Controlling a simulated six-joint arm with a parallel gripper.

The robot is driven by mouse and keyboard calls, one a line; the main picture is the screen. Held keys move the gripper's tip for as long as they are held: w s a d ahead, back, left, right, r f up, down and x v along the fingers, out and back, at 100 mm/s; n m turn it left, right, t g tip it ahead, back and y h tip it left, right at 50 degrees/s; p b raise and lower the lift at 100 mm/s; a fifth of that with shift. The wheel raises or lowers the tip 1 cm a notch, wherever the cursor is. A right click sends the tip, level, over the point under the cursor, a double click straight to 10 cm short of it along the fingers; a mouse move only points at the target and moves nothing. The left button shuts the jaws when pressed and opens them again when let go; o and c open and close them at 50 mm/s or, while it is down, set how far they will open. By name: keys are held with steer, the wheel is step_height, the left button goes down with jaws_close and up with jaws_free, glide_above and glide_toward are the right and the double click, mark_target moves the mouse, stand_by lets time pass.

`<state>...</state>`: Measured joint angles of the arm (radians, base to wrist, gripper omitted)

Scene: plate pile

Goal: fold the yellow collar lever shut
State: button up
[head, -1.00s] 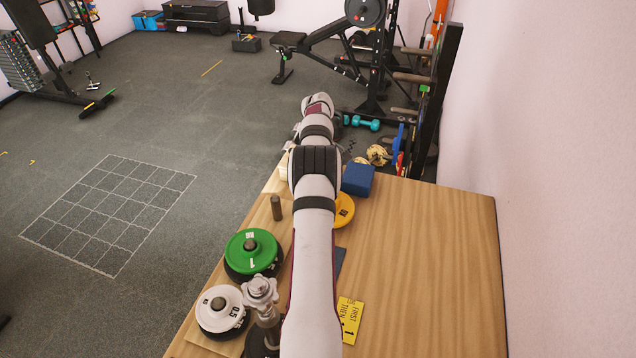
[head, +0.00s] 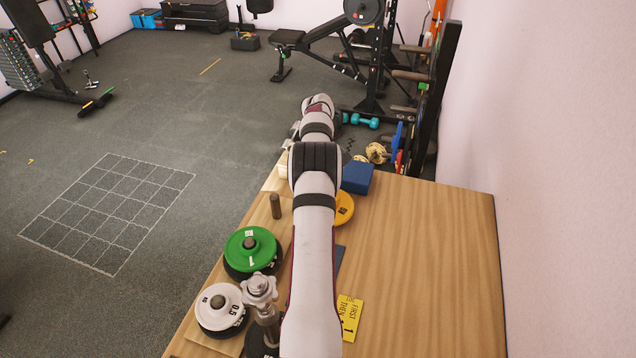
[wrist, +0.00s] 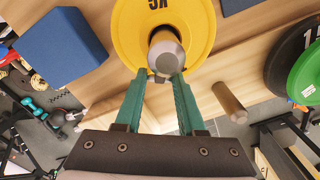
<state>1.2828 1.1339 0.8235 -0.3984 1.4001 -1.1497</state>
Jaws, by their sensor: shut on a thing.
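A yellow weight plate (wrist: 203,25) with a round grey post (wrist: 166,52) at its centre fills the top middle of the wrist view. In the head view the yellow plate (head: 345,207) lies on the table, partly behind my arm. In the head view my gripper is hidden by my arm. I cannot make out a yellow collar lever as a separate piece in either view.
A blue block (head: 357,178) stands beside the yellow plate. A short bare peg (head: 276,207), a green plate (head: 242,242) and a white plate (head: 214,309) stand at the table's left. A chrome star-knobbed bar (head: 261,290) and a yellow card (head: 351,315) are near. The table's right is clear.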

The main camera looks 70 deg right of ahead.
steer(key=shift+s+a+f, duration=0.25)
steer(key=shift+s, duration=0.2)
stand_by(0.6)
jaws_close()
steer(key=shift+s+a, duration=0.1)
steer(key=shift+s, duration=0.1)
steer(key=o, duration=0.6)
jaws_free()
